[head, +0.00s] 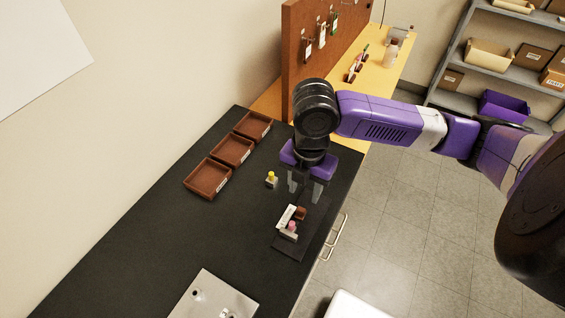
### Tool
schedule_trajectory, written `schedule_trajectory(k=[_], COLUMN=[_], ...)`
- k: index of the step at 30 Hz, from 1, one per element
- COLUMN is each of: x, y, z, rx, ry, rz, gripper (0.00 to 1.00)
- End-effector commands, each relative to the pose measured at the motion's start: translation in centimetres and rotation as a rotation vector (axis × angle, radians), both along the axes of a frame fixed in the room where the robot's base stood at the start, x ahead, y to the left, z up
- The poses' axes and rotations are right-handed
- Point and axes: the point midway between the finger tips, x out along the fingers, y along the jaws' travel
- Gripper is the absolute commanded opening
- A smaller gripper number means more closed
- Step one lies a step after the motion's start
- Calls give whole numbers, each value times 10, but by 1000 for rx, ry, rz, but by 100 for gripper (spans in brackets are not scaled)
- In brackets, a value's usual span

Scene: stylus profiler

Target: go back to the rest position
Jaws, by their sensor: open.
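My gripper (304,193) points down above the black bench top (150,225), near its right side. Its two grey fingers are apart, and I see nothing between them. A small item with a yellow top (271,178) stands on the bench just left of the fingers. A dark mat (291,249) lies just in front of the gripper, toward the bottom of the picture. On it are a white piece (285,217), a small brown block (300,213) and a piece with a pink top (291,227). My arm reaches in from the right.
Three brown trays (207,178) line the bench's left side. A metal plate (213,298) lies at the near end. A brown board (305,55) with hanging tools rises behind my gripper. A wooden bench (396,65) and grey shelves (490,22) stand beyond. The tiled floor is open at right.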

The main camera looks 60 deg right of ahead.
Motion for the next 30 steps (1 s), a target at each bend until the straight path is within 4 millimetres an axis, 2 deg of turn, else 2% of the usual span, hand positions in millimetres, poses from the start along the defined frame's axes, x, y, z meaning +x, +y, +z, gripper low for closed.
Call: schedule_trajectory(k=[10,14,18,21,23,26,30], x=[4,38,80,90,90,80,47], y=[2,13,43,55,59,67,81], z=[0,3,2,-4,-7,-13,-19], rx=[9,59,160,244,301,403,571], ry=[-14,-155,-364,-493,-559,-653,-751], rz=[-33,-138,-245,-330,-381,-462,-581], gripper=[44,44,44,44,44,44,44])
